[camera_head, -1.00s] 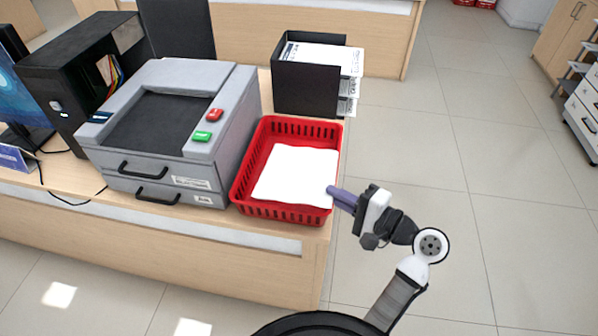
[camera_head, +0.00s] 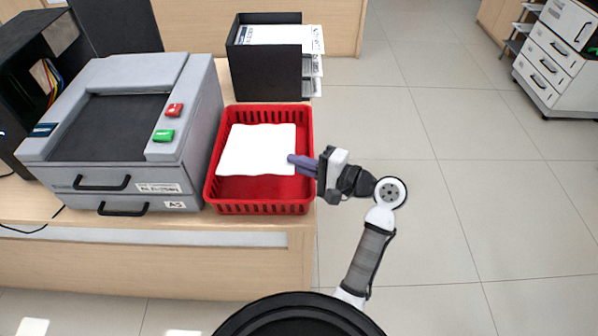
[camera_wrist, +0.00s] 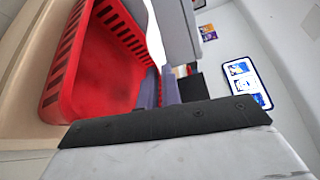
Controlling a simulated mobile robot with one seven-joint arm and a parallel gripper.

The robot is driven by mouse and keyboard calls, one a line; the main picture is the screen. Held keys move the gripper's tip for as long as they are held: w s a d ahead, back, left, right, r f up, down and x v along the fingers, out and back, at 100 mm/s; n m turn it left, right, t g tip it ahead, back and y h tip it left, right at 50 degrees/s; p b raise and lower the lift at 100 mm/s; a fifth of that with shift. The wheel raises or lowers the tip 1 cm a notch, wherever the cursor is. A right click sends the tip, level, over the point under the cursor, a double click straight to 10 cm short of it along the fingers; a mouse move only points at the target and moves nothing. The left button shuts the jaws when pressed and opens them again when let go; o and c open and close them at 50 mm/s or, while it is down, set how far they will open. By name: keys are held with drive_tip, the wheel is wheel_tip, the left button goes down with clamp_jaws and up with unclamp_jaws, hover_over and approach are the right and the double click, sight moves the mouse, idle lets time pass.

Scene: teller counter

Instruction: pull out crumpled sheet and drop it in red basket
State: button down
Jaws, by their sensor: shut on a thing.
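A white sheet (camera_head: 257,150) shows above the red basket (camera_head: 262,207) in the head view, covering the upper middle of its opening. My gripper (camera_head: 292,160) reaches in from the right and is shut on the sheet's right edge. In the wrist view the purple fingers (camera_wrist: 160,90) are pressed together and the sheet (camera_wrist: 155,38) rises beyond them. The basket (camera_wrist: 62,60) is at the left there, and its visible floor is bare red. The sheet looks nearly flat; I cannot make out creases.
A grey printer (camera_head: 125,115) with red and green buttons stands close left of the basket. A black paper tray (camera_head: 270,75) with printed sheets stands just behind it. The basket is near the counter's right end. The floor (camera_head: 450,200) to the right is clear.

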drive_tip(key=w+f, duration=0.2)
drive_tip(key=w, duration=0.3)
drive_tip(key=shift+w+b, duration=0.4)
drive_tip(key=shift+b, duration=0.05)
drive_tip(key=shift+f, duration=0.1)
drive_tip(key=c, duration=1.5)
unclamp_jaws()
drive_tip(key=b+v, duration=0.3)
drive_tip(key=v, duration=1)
drive_tip(key=shift+s+d, duration=0.2)
drive_tip(key=shift+d, duration=0.15)
